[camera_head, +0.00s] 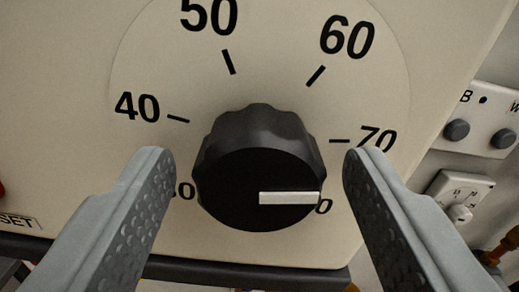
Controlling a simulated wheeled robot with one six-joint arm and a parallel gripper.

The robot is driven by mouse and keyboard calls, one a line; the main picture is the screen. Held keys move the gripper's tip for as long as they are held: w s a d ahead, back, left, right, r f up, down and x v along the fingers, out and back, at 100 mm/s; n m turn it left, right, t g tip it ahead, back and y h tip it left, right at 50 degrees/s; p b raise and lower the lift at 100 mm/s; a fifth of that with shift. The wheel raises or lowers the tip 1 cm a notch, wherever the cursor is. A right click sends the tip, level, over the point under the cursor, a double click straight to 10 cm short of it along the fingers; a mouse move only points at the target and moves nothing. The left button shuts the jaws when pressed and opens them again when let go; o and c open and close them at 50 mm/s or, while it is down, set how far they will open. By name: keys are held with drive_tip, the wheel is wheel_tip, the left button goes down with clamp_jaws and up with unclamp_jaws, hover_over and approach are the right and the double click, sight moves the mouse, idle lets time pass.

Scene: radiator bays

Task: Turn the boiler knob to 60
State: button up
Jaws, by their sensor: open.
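The boiler knob (259,165) is black with a scalloped rim. It stands out from a cream panel dial and has a white pointer bar (289,198) on its face. The bar points straight right, in line with the direction of the 70 mark (340,141). The 60 mark (316,76) is at the upper right of the knob. My gripper (261,165) is open, with one grey finger left of the knob and one right. I see gaps between the fingers and the knob. The lower dial numbers are partly hidden by the knob and fingers.
The cream panel (70,90) ends at a dark lower edge (250,274). At the right are a plate with grey round buttons (457,131) and a small white dial box (459,197). A label ending in "SET" (18,220) and part of a red thing are at the left edge.

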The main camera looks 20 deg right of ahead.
drive_tip(key=shift+w, duration=0.15)
drive_tip(key=shift+c, duration=0.2)
drive_tip(key=c, duration=1)
drive_tip(key=shift+o, duration=0.2)
drive_tip(key=shift+n, duration=0.3)
drive_tip(key=n, duration=0.4)
drive_tip(key=shift+d, duration=0.1)
drive_tip(key=n, duration=0.5)
drive_tip(key=shift+n, duration=0.4)
